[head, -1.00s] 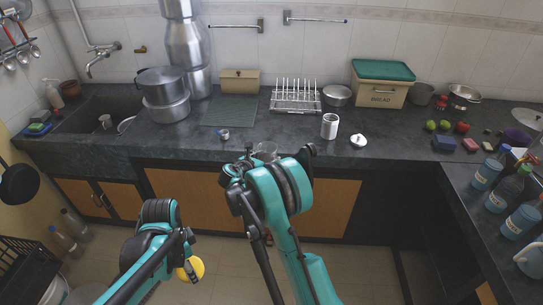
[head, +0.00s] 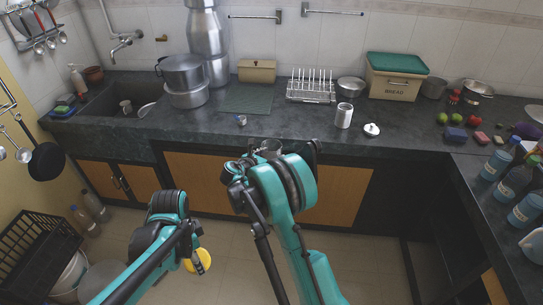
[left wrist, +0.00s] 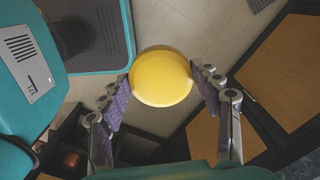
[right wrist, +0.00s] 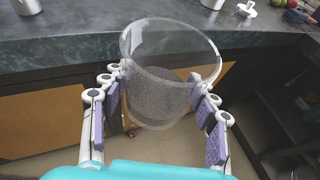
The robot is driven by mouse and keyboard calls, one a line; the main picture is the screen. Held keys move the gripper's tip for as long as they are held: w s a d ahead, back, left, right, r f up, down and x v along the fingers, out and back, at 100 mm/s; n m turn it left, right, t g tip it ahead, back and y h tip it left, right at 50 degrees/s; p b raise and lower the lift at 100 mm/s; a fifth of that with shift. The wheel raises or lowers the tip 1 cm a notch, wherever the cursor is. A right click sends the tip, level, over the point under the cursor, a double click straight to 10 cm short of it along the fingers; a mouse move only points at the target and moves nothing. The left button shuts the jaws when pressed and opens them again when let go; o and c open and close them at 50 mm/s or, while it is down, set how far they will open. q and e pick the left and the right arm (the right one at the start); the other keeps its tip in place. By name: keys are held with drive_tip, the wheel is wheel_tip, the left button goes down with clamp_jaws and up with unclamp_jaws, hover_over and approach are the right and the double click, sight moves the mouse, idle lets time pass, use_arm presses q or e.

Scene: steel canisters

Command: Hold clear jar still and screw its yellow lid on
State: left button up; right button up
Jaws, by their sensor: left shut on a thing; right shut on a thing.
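The yellow lid (left wrist: 162,78) is round and held between the fingers of my left gripper (left wrist: 165,92). In the head view the lid (head: 203,260) shows low, over the floor in front of the cabinets. The clear jar (right wrist: 170,70) is see-through with a grey, grainy area low in it. My right gripper (right wrist: 160,95) is shut around its sides and holds it in front of the counter edge. In the head view the jar (head: 270,148) is mostly hidden by my right arm. Lid and jar are well apart, the lid lower and to the left.
Bottles (head: 510,183) stand on the right counter. A black crate (head: 38,252) is at the lower left.

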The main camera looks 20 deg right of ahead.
drive_tip(key=c, duration=0.6)
use_arm(q)
drive_tip(key=w+a+f+n, duration=0.2)
drive_tip(key=a+n, duration=0.6)
drive_tip(key=w+a+f+n, duration=0.1)
drive_tip(key=a+f+n, duration=0.2)
drive_tip(key=a+n, duration=0.4)
drive_tip(key=shift+w+a+f+n, duration=0.2)
drive_tip(key=shift+w+a+n, duration=0.2)
drive_tip(key=shift+n, duration=0.2)
use_arm(e)
drive_tip(key=s+a+r+n+t+y, duration=0.2)
drive_tip(key=s+a+r+n+y, duration=0.1)
drive_tip(key=s+a, duration=0.6)
drive_tip(key=s+a+r+n+t+y, duration=0.3)
drive_tip(key=s+a+r+n+y, duration=0.1)
drive_tip(key=s+a, duration=0.4)
drive_tip(key=shift+s+a+r+n+t, duration=0.35)
drive_tip(key=shift+r+n, duration=0.25)
drive_tip(key=shift+r, duration=0.3)
drive_tip(key=s+a+r+n+y, duration=0.2)
drive_tip(key=s+a+n+y, duration=0.2)
drive_tip(key=a, duration=0.6)
drive_tip(key=shift+s+r+n+y, duration=0.15)
drive_tip(key=shift+s+n+y, duration=0.2)
drive_tip(key=shift+y, duration=0.55)
drive_tip(key=shift+t, duration=0.25)
